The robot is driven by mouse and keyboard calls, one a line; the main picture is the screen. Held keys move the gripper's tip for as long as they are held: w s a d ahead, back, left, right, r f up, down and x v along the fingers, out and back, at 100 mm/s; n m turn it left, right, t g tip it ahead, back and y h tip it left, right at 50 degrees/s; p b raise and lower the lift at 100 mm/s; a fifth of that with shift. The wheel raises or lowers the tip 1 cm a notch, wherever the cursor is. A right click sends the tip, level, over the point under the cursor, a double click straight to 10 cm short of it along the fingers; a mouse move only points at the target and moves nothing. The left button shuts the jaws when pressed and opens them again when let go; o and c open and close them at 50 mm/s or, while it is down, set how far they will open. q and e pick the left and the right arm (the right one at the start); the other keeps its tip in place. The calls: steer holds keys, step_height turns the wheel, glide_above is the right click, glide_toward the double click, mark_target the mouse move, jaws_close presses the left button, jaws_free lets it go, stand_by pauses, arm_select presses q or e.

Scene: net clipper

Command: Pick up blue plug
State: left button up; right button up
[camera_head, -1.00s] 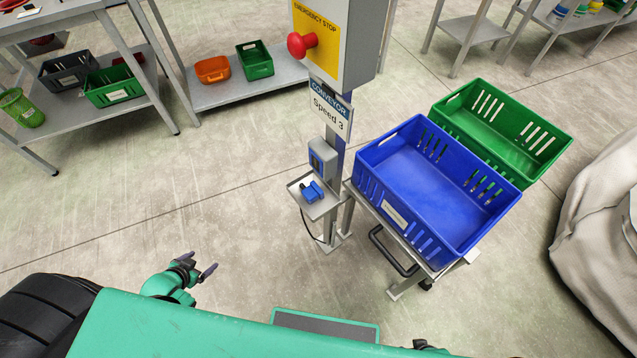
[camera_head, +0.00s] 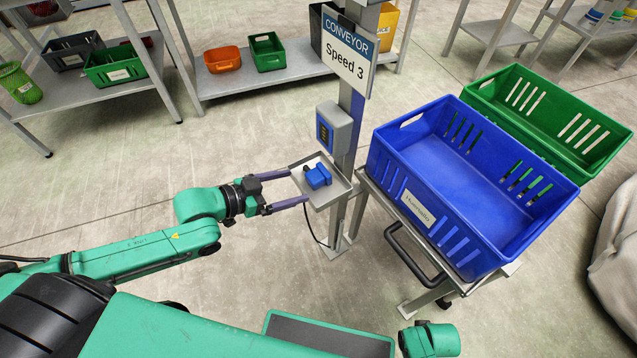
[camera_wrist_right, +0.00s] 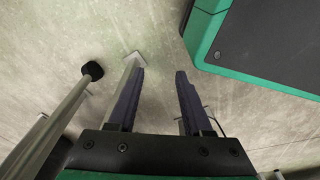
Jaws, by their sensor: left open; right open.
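The blue plug (camera_head: 318,176) lies on a small metal tray (camera_head: 343,187) fixed to the conveyor post in the head view. My left gripper (camera_head: 298,188) is open, its two fingers pointing right toward the tray, with the fingertips at the tray's left edge. The plug is just beyond the fingertips and not between them. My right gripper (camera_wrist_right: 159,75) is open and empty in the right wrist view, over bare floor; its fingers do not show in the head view. The plug does not show in the right wrist view.
A grey socket box (camera_head: 334,131) sits on the post above the tray, below the conveyor sign (camera_head: 348,54). A cart with a large blue crate (camera_head: 417,204) stands close to the right, a green crate (camera_head: 549,118) behind it. The floor left of the tray is clear.

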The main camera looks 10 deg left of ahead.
mark_target(308, 180)
arm_select(q)
steer(key=shift+x, duration=0.85)
steer(key=b+x, duration=0.2)
steer(key=x, duration=0.2)
steer(key=shift+w+d+f, duration=0.15)
steer(key=shift+w, duration=0.3)
jaws_close()
steer(key=shift+r, duration=0.2)
arm_select(e)
steer(key=w+a+r, duration=0.2)
steer(key=w+r, duration=0.2)
steer(key=r, duration=0.2)
arm_select(q)
step_height(308, 180, up, 4)
steer(key=shift+f+p, duration=0.25)
steer(key=shift+p, duration=0.4)
steer(key=s+a+p, duration=0.9)
steer(key=s+a, duration=0.3)
steer(key=s, duration=0.1)
steer(key=shift+a, duration=0.4)
arm_select(e)
steer(key=s+d+f, duration=0.2)
steer(key=s+f, duration=0.1)
steer(key=s, duration=0.4)
steer(key=s+d+f, duration=0.2)
steer(key=s+f, duration=0.2)
steer(key=s, duration=0.4)
steer(key=shift+s+d+n, duration=0.25)
steer(key=shift+d+n, duration=0.05)
